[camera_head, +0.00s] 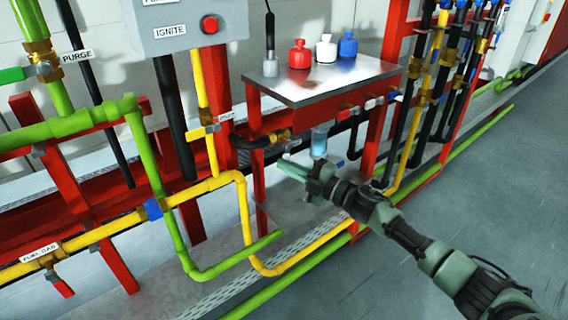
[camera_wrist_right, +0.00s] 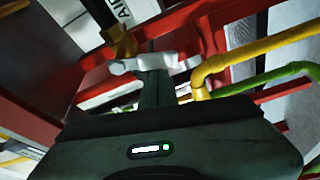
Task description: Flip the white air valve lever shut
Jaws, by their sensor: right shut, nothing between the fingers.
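In the right wrist view a white lever (camera_wrist_right: 145,63) lies across the picture on a brass fitting (camera_wrist_right: 122,42), below a dark pipe. A sign reading "AIR" (camera_wrist_right: 122,12) is just above it. My right gripper (camera_wrist_right: 154,76) is shut and empty, and its fingers end at the lever's middle; I cannot tell whether they touch. In the head view the right gripper (camera_head: 288,168) points left below the metal table. A white handle (camera_head: 373,103) shows under the table's front edge; I cannot tell whether it is the same lever. My left gripper is out of view.
The metal table (camera_head: 310,88) carries red, white and blue bottles. A clear blue-tinted cup (camera_head: 319,143) hangs beside my right gripper. Yellow pipe (camera_head: 240,205), green pipe (camera_head: 165,190) and red posts (camera_head: 259,180) crowd the left. Grey floor at lower right is open.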

